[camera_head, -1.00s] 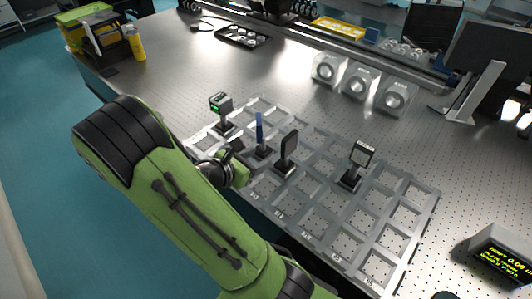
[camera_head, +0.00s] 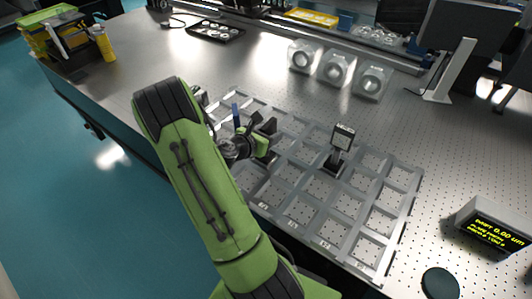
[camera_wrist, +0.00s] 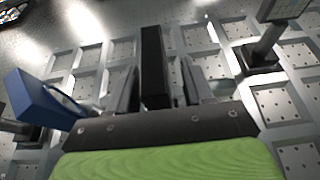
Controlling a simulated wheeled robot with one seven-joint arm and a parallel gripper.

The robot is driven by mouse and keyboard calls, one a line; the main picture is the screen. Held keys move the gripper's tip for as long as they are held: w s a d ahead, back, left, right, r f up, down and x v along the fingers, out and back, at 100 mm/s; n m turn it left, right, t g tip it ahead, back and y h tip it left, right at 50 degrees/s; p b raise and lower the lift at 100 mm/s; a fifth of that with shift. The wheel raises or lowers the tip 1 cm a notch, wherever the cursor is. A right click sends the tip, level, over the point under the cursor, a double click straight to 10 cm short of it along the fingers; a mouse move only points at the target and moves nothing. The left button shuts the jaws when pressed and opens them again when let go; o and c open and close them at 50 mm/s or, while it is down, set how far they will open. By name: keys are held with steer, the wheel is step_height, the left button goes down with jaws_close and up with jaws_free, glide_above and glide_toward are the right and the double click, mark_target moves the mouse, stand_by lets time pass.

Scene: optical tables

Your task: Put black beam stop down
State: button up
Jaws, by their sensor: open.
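The black beam stop shows in the wrist view as a tall dark plate (camera_wrist: 154,65), upright between the two fingers of my gripper (camera_wrist: 160,88). The fingers are open, one on each side of the plate; I cannot tell whether either touches it. In the head view my gripper (camera_head: 264,138) is low over the grey gridded tray (camera_head: 312,213), around the beam stop, which it largely hides. The beam stop's base and its exact seat in a compartment are hard to see.
A blue plate on a post (camera_head: 236,115) stands close left of my gripper, also in the wrist view (camera_wrist: 38,98). A post with a pale-faced head (camera_head: 342,137) stands to the right. Several tray compartments at the right are empty. A display box (camera_head: 492,229) sits front right.

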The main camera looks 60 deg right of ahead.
steer(key=shift+a, duration=0.1)
steer(key=shift+c, duration=0.3)
jaws_close()
steer(key=shift+r, duration=0.1)
stand_by(0.8)
